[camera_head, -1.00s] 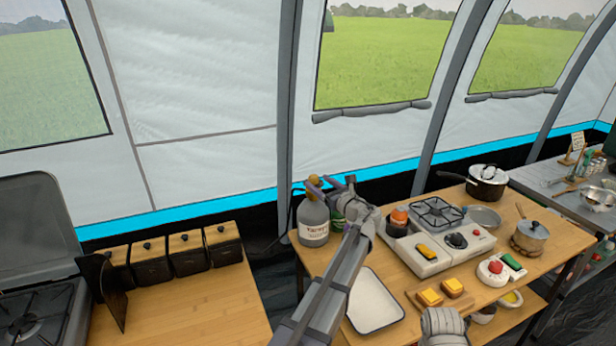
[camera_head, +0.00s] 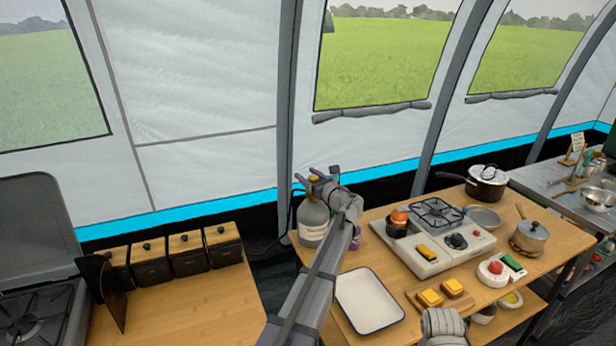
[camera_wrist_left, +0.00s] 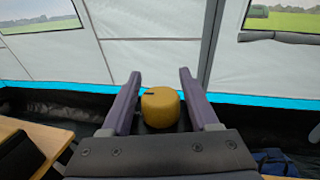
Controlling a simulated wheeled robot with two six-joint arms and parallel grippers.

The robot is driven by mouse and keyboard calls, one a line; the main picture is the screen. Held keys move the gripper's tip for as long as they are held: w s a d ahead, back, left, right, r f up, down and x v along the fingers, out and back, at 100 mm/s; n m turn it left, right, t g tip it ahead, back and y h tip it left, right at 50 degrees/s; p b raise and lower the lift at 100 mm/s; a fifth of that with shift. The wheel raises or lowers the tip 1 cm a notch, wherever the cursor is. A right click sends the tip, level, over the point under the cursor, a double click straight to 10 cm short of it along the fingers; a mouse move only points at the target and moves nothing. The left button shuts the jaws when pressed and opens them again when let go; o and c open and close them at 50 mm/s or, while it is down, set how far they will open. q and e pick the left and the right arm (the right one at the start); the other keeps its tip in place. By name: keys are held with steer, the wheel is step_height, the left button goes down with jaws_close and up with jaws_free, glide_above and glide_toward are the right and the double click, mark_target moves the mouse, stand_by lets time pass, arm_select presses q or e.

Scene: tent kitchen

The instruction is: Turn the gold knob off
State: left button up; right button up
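The gold knob (camera_wrist_left: 160,108) is a short round cap with a small dark mark on top, in the middle of the left wrist view. In the head view it sat on the grey bottle (camera_head: 313,224) a second ago; now my gripper hides it. My left gripper (camera_head: 309,178) is over the bottle's top. In the left wrist view its purple fingers (camera_wrist_left: 160,74) are open on either side of the knob, with a visible gap on each side.
The bottle stands at the left end of a wooden table (camera_head: 408,305). A white tray (camera_head: 369,300), a portable stove (camera_head: 430,262) and a lidded pot (camera_head: 487,184) are to the right. Dark jars (camera_head: 188,254) stand on the left counter (camera_head: 190,312).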

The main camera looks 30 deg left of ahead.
arm_select(q)
jaws_close()
